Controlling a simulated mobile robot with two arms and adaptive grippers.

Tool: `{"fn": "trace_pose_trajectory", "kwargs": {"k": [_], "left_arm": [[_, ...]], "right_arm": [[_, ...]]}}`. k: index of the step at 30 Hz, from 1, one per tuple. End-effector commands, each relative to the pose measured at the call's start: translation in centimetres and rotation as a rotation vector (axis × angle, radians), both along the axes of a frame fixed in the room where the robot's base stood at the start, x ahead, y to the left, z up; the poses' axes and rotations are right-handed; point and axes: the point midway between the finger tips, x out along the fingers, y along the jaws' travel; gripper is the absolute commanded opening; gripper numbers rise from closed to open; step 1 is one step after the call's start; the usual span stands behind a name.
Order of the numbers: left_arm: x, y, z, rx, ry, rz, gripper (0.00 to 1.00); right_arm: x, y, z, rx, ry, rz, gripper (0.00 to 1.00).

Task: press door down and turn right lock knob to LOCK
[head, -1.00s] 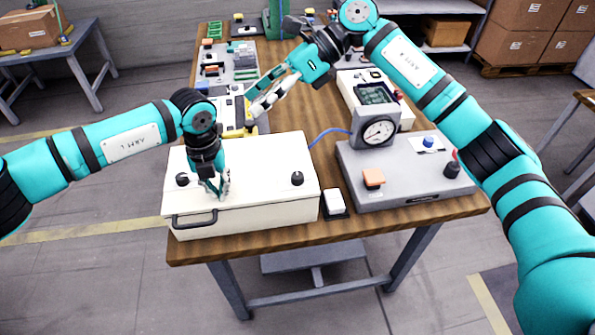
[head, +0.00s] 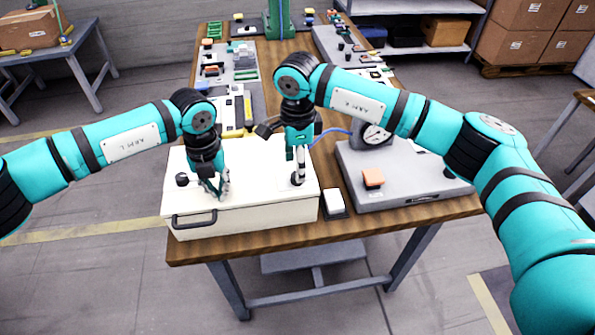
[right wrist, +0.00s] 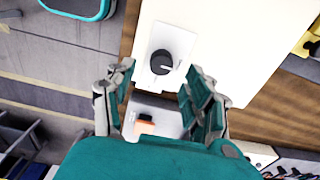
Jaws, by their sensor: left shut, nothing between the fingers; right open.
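The white box with its flat door (head: 245,180) stands at the front left of the wooden table. Its door looks closed. The right lock knob (head: 297,181) is black and sits on the door's right side; in the right wrist view it shows (right wrist: 161,62) with a pale mark on its side. The left knob (head: 182,179) is at the door's left. My left gripper (head: 219,196) is shut and empty, pointing down at the door near its front middle; contact is unclear. My right gripper (head: 299,177) is open, fingers pointing down at the right knob, apart from it in the wrist view.
A dark handle (head: 194,219) is on the box front. A small white switch (head: 334,201) stands right of the box. A grey unit (head: 405,187) with an orange button (head: 373,177) and a gauge (head: 375,134) stands further right. Trays (head: 230,66) lie behind.

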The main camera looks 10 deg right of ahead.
Motion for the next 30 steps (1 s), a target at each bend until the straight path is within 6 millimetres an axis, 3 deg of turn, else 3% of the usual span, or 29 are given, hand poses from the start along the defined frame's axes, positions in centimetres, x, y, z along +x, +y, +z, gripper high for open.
{"fn": "trace_pose_trajectory", "kwargs": {"k": [3,7,18,30], "left_arm": [[0.0,0.2,-0.3,0.005,0.002,0.002,0.0],[0.0,0.2,-0.3,0.005,0.002,0.002,0.0],[0.0,0.2,-0.3,0.005,0.002,0.002,0.0],[0.0,0.2,-0.3,0.004,0.001,0.002,0.0]], "right_arm": [[-0.1,0.0,-1.9,0.0,0.002,0.0,0.53],[0.0,0.0,-3.0,0.0,0.001,0.0,0.53],[0.0,0.0,-3.5,0.001,0.0,0.0,0.52],[0.0,0.0,-3.4,0.001,0.001,0.0,0.0]]}}
